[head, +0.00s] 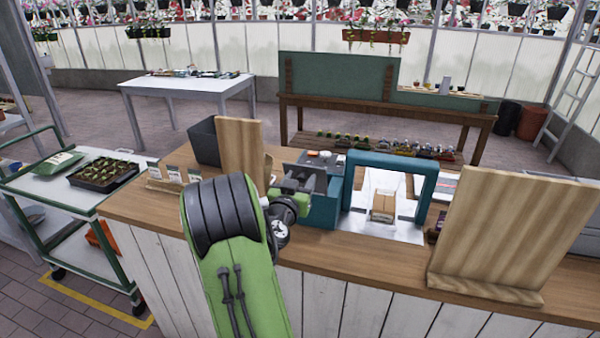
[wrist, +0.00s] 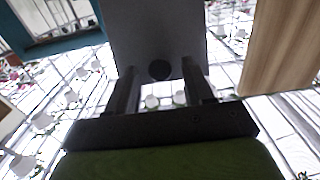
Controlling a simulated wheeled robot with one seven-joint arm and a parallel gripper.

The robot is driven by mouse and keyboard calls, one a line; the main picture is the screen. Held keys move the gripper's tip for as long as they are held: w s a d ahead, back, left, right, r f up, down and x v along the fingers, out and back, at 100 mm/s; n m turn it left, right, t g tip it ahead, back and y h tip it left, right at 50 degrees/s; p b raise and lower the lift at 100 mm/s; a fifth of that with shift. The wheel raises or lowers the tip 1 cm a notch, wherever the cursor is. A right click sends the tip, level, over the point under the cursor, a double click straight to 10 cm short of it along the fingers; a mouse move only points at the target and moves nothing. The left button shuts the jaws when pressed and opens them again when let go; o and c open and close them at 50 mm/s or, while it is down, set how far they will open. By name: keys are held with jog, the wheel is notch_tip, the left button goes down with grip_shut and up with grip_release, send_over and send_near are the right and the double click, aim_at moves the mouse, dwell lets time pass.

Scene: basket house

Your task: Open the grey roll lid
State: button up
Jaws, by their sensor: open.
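A flat grey panel (wrist: 150,30), which looks like the grey roll lid, fills the upper middle of the wrist view. A dark round spot (wrist: 160,70) shows near its lower edge; I cannot tell whether it is a knob or a hole. My gripper (wrist: 159,82) is open, with one finger on each side of that spot; touch cannot be told. In the head view, my gripper is largely hidden behind my green arm and close to a dark grey part beside the teal housing (head: 322,212). The lid's state is unclear there.
A teal frame (head: 432,180) stands over a pale plate with a small box (head: 383,205). Upright wooden boards stand left (head: 241,150) and right (head: 505,230) on the wooden counter (head: 330,257). A dark bin (head: 204,143) stands behind the left board.

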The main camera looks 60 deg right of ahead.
jog(key=shift+d, duration=0.2)
grip_shut()
dwell(0.3)
jog(key=r+y+p, duration=0.1)
jog(key=p, duration=0.3)
jog(key=shift+d+r, duration=0.1)
jog(key=shift+d, duration=0.25)
jog(key=shift+w+d+r+p, duration=0.1)
jog(key=shift+d+r+p, duration=0.1)
jog(key=shift+p, duration=0.25)
jog(key=shift+w+d+b, duration=0.1)
jog(key=shift+d+b, duration=0.35)
jog(key=shift+b, duration=0.05)
